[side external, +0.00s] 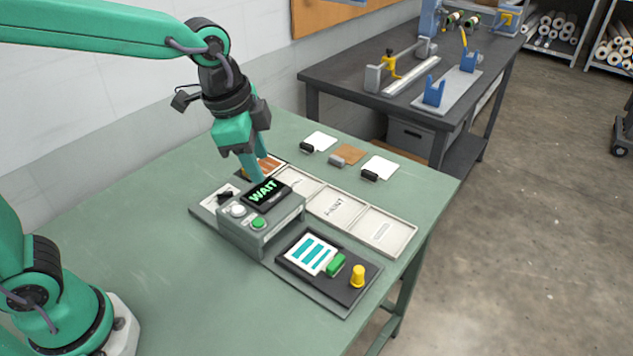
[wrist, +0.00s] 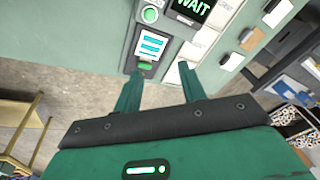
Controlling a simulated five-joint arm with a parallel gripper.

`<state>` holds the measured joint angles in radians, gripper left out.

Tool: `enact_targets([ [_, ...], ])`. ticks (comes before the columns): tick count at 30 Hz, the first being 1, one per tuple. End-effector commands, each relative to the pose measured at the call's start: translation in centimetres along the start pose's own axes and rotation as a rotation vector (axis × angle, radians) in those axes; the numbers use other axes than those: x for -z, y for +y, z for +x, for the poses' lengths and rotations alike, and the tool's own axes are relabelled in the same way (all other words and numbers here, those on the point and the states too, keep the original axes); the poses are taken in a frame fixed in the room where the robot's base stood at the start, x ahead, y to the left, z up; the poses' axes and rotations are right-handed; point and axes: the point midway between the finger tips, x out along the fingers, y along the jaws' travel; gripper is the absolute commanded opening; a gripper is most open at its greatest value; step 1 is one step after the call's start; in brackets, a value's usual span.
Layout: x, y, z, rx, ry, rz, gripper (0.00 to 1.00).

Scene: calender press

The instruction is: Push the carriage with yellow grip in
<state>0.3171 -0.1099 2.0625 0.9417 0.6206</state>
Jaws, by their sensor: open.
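The dark carriage (side external: 297,268) sits pulled out on its base plate at the front right of the grey press (side external: 262,232). Its upright yellow grip (side external: 357,276) stands at the outer end. A white card with teal stripes (side external: 311,254) and a green block (side external: 335,265) lie on it. My gripper (side external: 260,165) is open and empty, pointing down behind the press display, well apart from the carriage. In the wrist view the carriage shows with its striped card (wrist: 152,45) beyond my left finger; I cannot make out the yellow grip there.
The press display (side external: 266,192) reads WAIT, above a white button (side external: 238,211) and a green button (side external: 259,222). A pale compartment tray (side external: 385,231) runs behind the press. Several cards with clips lie farther back, including a brown one (side external: 350,154). The table's front left is clear.

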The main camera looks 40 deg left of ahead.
Motion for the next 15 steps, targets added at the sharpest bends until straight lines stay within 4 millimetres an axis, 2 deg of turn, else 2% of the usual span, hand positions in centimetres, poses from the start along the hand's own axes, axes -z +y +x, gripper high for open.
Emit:
enact_targets([
  [1, 1.1, 0.2, 0.8, -0.015, -0.012, 0.053, 0.41],
  [8, 5.5, 1.4, 4.2, -0.072, -0.049, 0.301, 0.41],
  [15, 9.8, 3.7, 8.5, -0.133, -0.081, 0.560, 0.41],
])
